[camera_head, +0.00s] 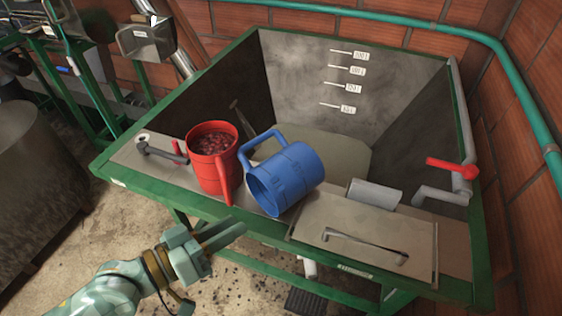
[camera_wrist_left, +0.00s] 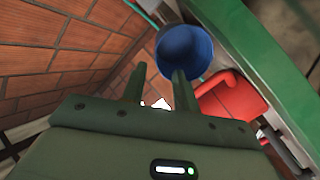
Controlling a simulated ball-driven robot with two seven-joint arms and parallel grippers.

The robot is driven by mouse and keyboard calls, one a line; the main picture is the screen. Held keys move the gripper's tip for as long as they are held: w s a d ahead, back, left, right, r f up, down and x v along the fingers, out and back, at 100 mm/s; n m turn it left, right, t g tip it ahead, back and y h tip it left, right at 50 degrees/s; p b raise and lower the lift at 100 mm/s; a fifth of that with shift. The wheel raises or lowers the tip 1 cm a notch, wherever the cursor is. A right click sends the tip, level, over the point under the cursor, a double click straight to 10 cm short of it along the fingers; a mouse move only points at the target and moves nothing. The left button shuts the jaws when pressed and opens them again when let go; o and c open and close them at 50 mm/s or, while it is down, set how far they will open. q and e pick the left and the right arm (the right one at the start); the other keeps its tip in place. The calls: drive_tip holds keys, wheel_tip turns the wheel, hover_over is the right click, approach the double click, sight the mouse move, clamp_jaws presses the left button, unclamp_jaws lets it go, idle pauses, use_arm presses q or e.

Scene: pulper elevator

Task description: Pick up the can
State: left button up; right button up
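A blue can (camera_head: 288,178) with a handle lies tipped on the green-framed basin's front ledge, its open mouth facing the front left. A red can (camera_head: 212,160) stands upright beside it, filled with dark red fruit. My left gripper (camera_head: 236,227) is in front of the ledge, just short of both cans and touching neither. In the left wrist view the two fingers (camera_wrist_left: 160,78) are apart with nothing between them. The blue can's dark mouth (camera_wrist_left: 186,50) shows beyond the fingertips, and the red can (camera_wrist_left: 232,102) is to the right. My right gripper is not in view.
The basin (camera_head: 320,85) has sloping grey walls with marked levels. A grey hatch with a handle (camera_head: 365,245) and a red-handled valve (camera_head: 452,167) are at the right. A small pipe fitting (camera_head: 160,150) sits left of the red can. The green front rim (camera_head: 255,228) borders the ledge.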

use_arm(q)
wheel_tip(320, 180, up, 2)
drive_tip(key=w+n, duration=0.2)
drive_tip(key=n, duration=0.1)
drive_tip(key=p, duration=0.3)
approach(290, 177)
drive_tip(key=x, duration=0.4)
drive_tip(key=shift+t+h, duration=0.3)
drive_tip(key=shift+t, duration=0.1)
drive_tip(key=x, duration=0.4)
drive_tip(key=f+x, duration=0.1)
drive_tip(key=x, duration=0.1)
drive_tip(key=shift+d, duration=0.1)
drive_tip(key=shift+s, duration=0.1)
clamp_jaws()
